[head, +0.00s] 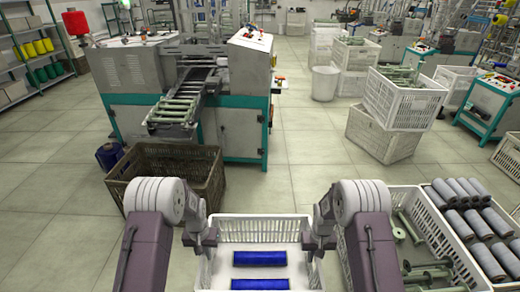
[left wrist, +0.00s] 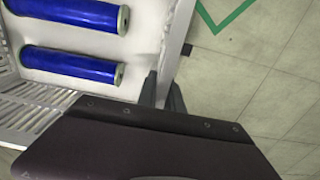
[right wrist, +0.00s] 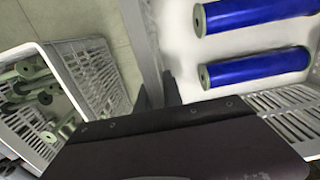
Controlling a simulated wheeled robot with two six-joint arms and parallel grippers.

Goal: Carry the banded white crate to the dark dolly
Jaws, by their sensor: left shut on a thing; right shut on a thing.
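A white crate (head: 262,222) with slotted walls is directly in front of me at the bottom of the head view. Two blue bobbins (head: 259,258) lie in it on a white floor. My left gripper (head: 208,246) is shut on its left wall, and my right gripper (head: 322,246) is shut on its right wall. Both wrist views show the fingers at the rim, the left ones (left wrist: 163,95) and the right ones (right wrist: 160,92). I see no band on the visible parts of the crate. I cannot make out a dark dolly.
A dark brown crate (head: 200,160) stands ahead on the left, before a winding machine (head: 190,85). Close on the right is a white crate of green bobbins (head: 432,225), with grey rolls (head: 470,220) beside it. Stacked white crates (head: 385,130) stand further right. Tiled floor (head: 305,165) is clear ahead.

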